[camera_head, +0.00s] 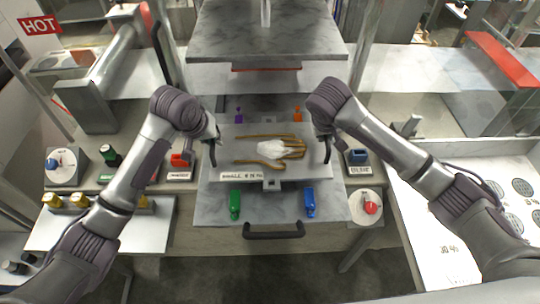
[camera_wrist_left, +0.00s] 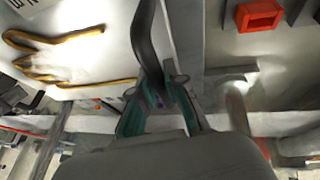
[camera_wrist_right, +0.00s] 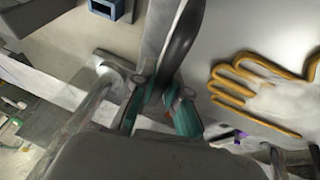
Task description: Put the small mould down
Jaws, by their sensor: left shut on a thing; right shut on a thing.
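The small mould (camera_head: 235,175) is a grey plate with a yellow-brown glove outline and a white hand-shaped middle. It is over the grey marble-look press bed (camera_head: 270,212), in the middle of the head view. I cannot tell whether it touches the bed. My left gripper (camera_head: 213,148) is shut on the dark curved handle (camera_wrist_left: 148,45) at the mould's left side. My right gripper (camera_head: 325,148) is shut on the matching dark handle (camera_wrist_right: 182,45) at its right side. The mould looks about level. Its label is too small to read surely.
A thick upper platen (camera_head: 265,30) stands behind and above. A green bottle-shaped piece (camera_head: 235,204) and a blue one (camera_head: 309,202) stand on the front of the bed, above a black handle (camera_head: 273,232). Purple (camera_head: 239,115) and orange (camera_head: 297,114) pieces stand behind the mould.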

